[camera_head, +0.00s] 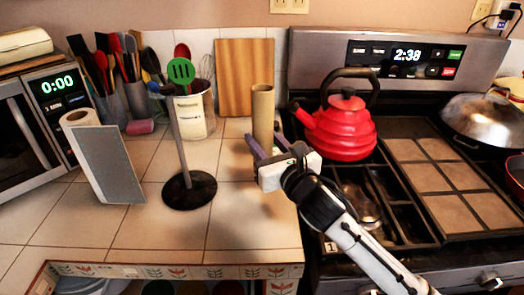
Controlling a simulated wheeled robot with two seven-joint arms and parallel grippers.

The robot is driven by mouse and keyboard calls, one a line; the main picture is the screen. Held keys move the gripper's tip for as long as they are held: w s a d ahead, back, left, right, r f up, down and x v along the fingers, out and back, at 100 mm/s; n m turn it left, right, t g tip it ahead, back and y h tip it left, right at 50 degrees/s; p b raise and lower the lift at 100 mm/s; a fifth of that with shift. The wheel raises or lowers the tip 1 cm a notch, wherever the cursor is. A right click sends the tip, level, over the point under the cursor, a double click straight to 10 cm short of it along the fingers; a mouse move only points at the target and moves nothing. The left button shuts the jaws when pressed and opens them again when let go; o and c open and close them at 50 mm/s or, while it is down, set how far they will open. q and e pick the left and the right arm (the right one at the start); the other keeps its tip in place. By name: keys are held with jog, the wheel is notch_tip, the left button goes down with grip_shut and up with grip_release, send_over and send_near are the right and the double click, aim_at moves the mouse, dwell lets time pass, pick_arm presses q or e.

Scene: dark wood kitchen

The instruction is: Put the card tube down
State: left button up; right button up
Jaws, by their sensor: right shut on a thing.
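The card tube (263,105) is a plain brown upright cylinder near the right edge of the tiled counter, left of the red kettle. My right gripper (257,146), with purple fingers and a white body, reaches in from the lower right and is shut on the tube. The gripper hides part of the tube's lower half, and I cannot tell whether its bottom touches the counter. My left gripper is not in view.
A stand with a round black base (189,190) and upright rod is left of the tube. A grey panel (108,165) and white roll (80,118) stand farther left. The red kettle (342,130) is close on the right. Bare tiles (240,225) lie in front.

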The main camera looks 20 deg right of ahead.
jog(key=shift+f, duration=1.25)
jog(key=shift+f, duration=0.1)
jog(key=o, duration=1.2)
jog(key=shift+c, duration=0.2)
jog(key=s+d, duration=0.1)
jog(key=s, duration=1.1)
jog(key=shift+d+r+b, duration=0.2)
jog(key=shift+r+b, duration=0.15)
jog(key=shift+r, duration=0.05)
